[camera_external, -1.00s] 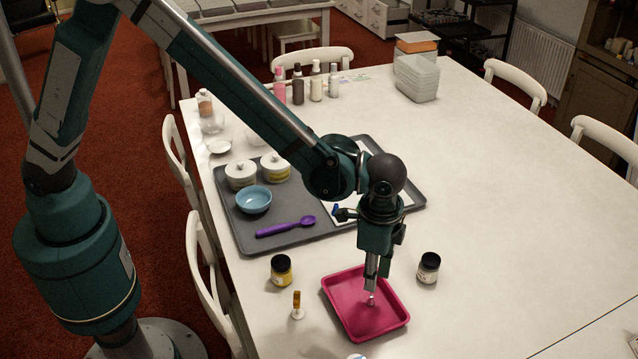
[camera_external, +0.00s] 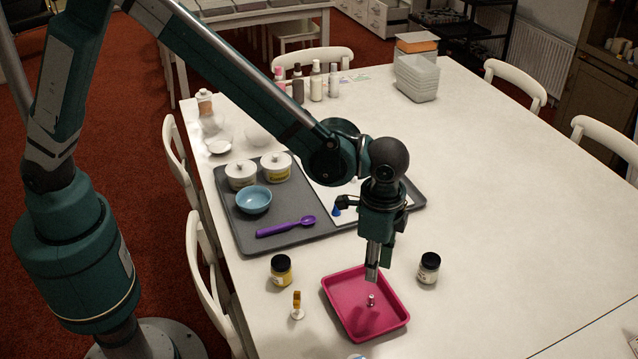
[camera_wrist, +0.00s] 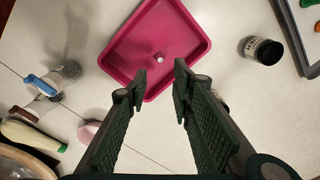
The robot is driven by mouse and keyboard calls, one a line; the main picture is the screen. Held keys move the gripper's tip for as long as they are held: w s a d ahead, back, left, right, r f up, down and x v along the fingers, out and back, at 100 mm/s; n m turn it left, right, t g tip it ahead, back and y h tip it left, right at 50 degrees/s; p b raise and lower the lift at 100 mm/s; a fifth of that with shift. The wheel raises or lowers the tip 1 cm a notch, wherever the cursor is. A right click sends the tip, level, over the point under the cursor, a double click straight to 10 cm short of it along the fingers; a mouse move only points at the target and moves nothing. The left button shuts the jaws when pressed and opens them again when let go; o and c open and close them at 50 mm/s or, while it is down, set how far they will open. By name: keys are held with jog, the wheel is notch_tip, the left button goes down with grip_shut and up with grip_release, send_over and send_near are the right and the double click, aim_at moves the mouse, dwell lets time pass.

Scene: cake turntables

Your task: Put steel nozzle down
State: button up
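The steel nozzle (camera_external: 371,300) is a small, shiny piece inside the pink tray (camera_external: 340,308), near the middle of its floor. In the wrist view the nozzle (camera_wrist: 159,57) shows as a small pale tip in the pink tray (camera_wrist: 122,57), with clear space around it. My gripper (camera_external: 372,277) is above the tray, a little above and apart from the nozzle. In the wrist view my gripper's two fingers (camera_wrist: 160,90) are spread with nothing between them.
A dark-lidded jar (camera_external: 429,267) stands right of the tray and a yellow jar (camera_external: 281,269) left of it. The table's right side is clear.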

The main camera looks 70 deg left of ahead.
jog(key=s+a+r+n+t+h, duration=0.15)
jog(key=s+a+r, duration=0.25)
jog(key=a+r, duration=0.75)
jog(key=s+a+r+n+t+y, duration=0.1)
jog(key=s+a+r+n, duration=0.25)
jog(key=a+r, duration=0.75)
jog(key=s+a+f+n+t, duration=0.1)
jog(key=s+a+n+t, duration=0.3)
jog(key=s+a, duration=1.7)
jog(key=shift+s+a+f, duration=0.15)
jog(key=shift+a, duration=0.75)
jog(key=shift+t, duration=0.25)
jog(key=shift+c, duration=0.9)
